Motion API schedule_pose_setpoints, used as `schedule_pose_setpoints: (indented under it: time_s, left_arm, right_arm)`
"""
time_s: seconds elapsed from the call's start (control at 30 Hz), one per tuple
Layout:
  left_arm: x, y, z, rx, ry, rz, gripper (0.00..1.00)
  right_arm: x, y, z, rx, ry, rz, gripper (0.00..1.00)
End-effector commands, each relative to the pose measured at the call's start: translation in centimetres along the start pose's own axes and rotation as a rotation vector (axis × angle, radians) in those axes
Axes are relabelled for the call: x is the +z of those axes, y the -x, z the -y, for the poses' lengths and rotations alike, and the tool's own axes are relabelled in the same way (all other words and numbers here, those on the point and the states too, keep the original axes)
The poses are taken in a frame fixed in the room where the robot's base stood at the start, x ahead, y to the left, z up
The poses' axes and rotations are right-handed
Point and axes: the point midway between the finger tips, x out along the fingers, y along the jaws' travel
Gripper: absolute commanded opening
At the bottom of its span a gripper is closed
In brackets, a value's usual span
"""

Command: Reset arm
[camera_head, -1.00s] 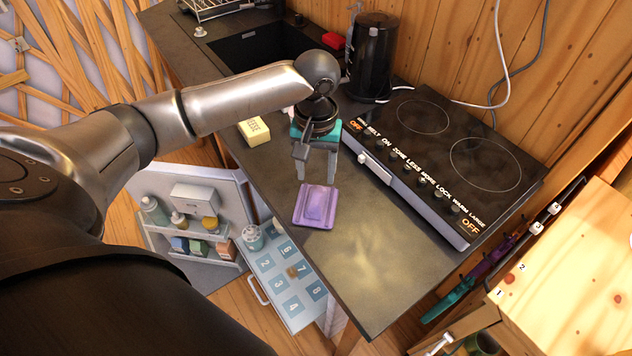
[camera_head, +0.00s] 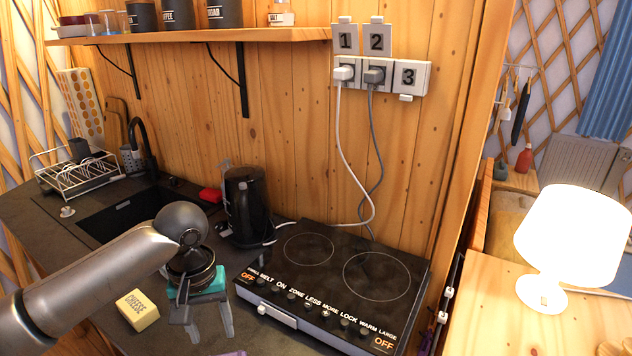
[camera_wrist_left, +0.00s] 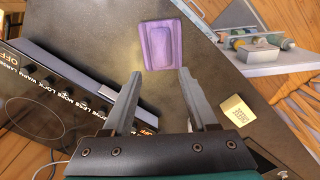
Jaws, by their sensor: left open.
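My left gripper (camera_head: 203,329) is over the dark countertop (camera_head: 165,334), between the cheese block and the hob. In the left wrist view its two fingers (camera_wrist_left: 160,85) are apart with nothing between them. A purple dish (camera_wrist_left: 168,45) lies on the counter beyond the fingertips, apart from them. Only a sliver of the dish shows at the bottom edge of the head view. A yellow block marked cheese (camera_head: 138,310) sits left of the gripper and also shows in the left wrist view (camera_wrist_left: 235,110). My right gripper is out of view.
The black hob (camera_head: 330,285) is right of the gripper, with a black kettle (camera_head: 247,205) behind. A sink (camera_head: 125,210) and dish rack (camera_head: 80,175) are at the left. A lamp (camera_head: 573,245) stands on a wooden table at the right. A shelf (camera_head: 200,36) hangs above.

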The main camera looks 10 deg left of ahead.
Motion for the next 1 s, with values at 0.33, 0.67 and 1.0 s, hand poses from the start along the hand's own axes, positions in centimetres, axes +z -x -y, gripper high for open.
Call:
schedule_pose_setpoints:
  time_s: [0.33, 0.67, 1.0]
  left_arm:
    - [6.8, -5.7, -6.0, 0.132, -0.345, -0.062, 0.59]
    - [13.3, -8.3, -8.3, 0.240, -0.527, -0.200, 0.59]
    - [17.3, -9.0, -4.2, 0.157, -0.546, -0.297, 0.59]
  right_arm:
    - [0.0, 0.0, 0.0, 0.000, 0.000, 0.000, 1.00]
    - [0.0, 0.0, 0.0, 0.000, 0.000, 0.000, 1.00]
    - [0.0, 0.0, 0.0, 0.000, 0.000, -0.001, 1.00]
